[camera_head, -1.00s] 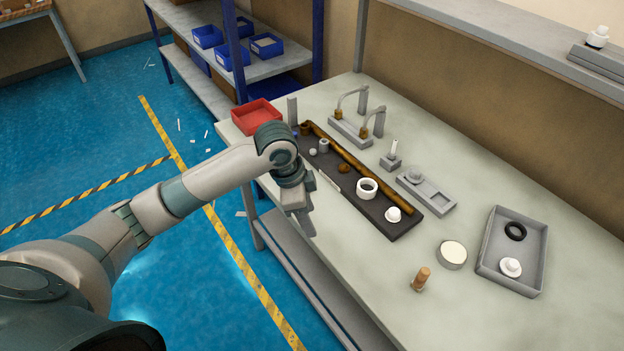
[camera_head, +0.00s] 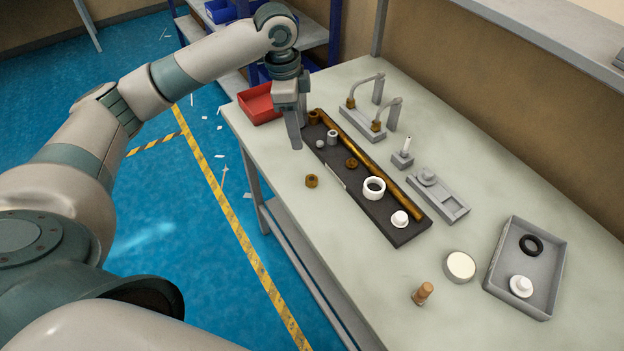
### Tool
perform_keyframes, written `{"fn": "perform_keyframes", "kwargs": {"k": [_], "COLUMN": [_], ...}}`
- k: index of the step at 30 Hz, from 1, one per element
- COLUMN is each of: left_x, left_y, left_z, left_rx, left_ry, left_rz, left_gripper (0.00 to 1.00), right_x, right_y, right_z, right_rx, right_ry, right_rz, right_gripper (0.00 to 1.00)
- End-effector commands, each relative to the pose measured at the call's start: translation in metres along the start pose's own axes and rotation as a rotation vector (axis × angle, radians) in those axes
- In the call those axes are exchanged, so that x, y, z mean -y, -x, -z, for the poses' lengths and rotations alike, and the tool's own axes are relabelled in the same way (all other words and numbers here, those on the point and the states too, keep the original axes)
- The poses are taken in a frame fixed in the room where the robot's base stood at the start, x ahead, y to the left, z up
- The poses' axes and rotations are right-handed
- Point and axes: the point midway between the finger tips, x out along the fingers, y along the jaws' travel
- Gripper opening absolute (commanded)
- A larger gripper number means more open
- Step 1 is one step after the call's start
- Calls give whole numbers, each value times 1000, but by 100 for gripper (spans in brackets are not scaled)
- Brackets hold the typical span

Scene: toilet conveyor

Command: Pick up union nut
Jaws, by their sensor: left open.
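I cannot tell for sure which piece is the union nut. A brass nut-like piece (camera_head: 311,181) lies on the bare table, just left of the dark parts tray (camera_head: 395,236). Another brass piece (camera_head: 314,117) sits at the tray's far end, and a flatter brass disc (camera_head: 351,163) lies mid-tray. A white ring (camera_head: 374,188) stands nearer me in the tray. My left gripper (camera_head: 294,140) is open and points down over the table's left edge, beside the tray's far end. It appears empty and apart from the loose brass piece. My right gripper is not in view.
A red bin (camera_head: 259,103) stands behind my left gripper. Two faucet-like fixtures (camera_head: 363,121) stand beyond the tray. A grey tray (camera_head: 525,267), a round white-topped piece (camera_head: 460,267) and a wooden-looking peg (camera_head: 423,293) are at the right. The near table is mostly clear.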

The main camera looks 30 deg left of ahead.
Motion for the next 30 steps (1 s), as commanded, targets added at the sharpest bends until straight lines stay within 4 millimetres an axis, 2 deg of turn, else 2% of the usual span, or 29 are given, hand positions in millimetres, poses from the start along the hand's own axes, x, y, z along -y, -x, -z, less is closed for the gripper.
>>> {"fn": "perform_keyframes", "kwargs": {"k": [8,24,30], "left_x": [-1,0,0], "left_y": [-22,-111,-122], "left_z": [0,1,1], "left_rx": [2,1,0], "left_ry": [-1,0,0], "left_rz": [-4,-2,1], "left_gripper": [49,49,49], "right_x": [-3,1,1], "right_y": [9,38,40], "right_z": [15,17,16], "right_rx": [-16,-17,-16], "right_ry": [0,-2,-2], "right_rz": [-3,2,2], "right_gripper": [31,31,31]}}
